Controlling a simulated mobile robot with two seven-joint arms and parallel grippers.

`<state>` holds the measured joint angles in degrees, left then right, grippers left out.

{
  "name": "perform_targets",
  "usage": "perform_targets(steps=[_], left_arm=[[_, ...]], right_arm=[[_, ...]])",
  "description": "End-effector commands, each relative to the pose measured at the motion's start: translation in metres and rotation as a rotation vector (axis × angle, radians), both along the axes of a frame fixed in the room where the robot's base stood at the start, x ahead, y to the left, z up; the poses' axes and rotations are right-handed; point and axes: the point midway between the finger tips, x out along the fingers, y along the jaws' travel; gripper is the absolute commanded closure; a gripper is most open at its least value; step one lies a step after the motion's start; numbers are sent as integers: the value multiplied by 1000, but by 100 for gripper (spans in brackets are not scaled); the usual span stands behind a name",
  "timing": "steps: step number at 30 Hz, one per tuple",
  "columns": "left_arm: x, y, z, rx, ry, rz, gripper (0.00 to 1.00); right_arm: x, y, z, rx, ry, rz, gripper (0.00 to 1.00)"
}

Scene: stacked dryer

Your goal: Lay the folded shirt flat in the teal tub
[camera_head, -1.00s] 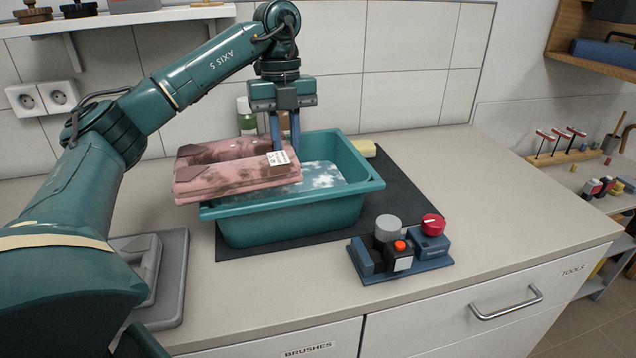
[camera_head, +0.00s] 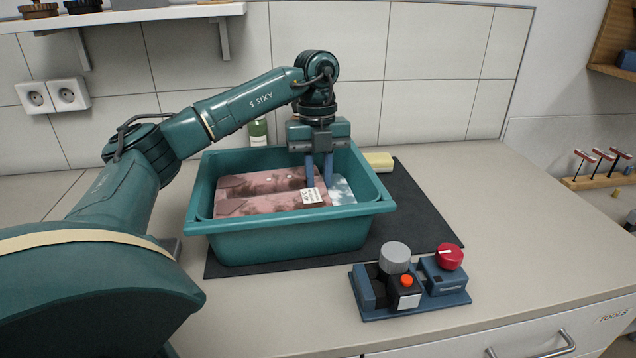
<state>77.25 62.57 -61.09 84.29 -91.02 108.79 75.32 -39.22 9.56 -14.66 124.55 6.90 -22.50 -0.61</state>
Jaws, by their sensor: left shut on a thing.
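The folded shirt (camera_head: 265,192) is pink with dark tie-dye patches and a white label. It is inside the teal tub (camera_head: 290,240), below the rim, over the left and middle part. A pale, cloud-patterned surface shows in the tub to the right of the shirt. My left gripper (camera_head: 320,184) points down into the tub and is shut on the shirt's right edge beside the label. The tub's front wall hides the shirt's underside, so I cannot tell whether it touches the bottom. My right gripper is not in view.
The tub stands on a dark mat (camera_head: 425,215) on the beige counter. A blue control block (camera_head: 410,285) with grey, orange and red knobs is in front on the right. The right counter is clear.

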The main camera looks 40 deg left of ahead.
Motion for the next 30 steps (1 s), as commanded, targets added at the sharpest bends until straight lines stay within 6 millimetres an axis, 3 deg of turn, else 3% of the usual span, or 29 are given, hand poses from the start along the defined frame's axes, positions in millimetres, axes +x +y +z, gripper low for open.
perform_targets(steps=[3, 25, 26, 30], left_arm=[[-1, 1, -15, 1, 2, 2, 100], [0, 1, -27, 0, -1, 1, 100], [0, 0, -28, 0, 0, 1, 81], [0, 0, -28, 0, 0, 1, 69]], right_arm=[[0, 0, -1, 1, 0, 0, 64], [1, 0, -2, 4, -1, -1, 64], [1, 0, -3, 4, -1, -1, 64], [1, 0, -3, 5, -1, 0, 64]])
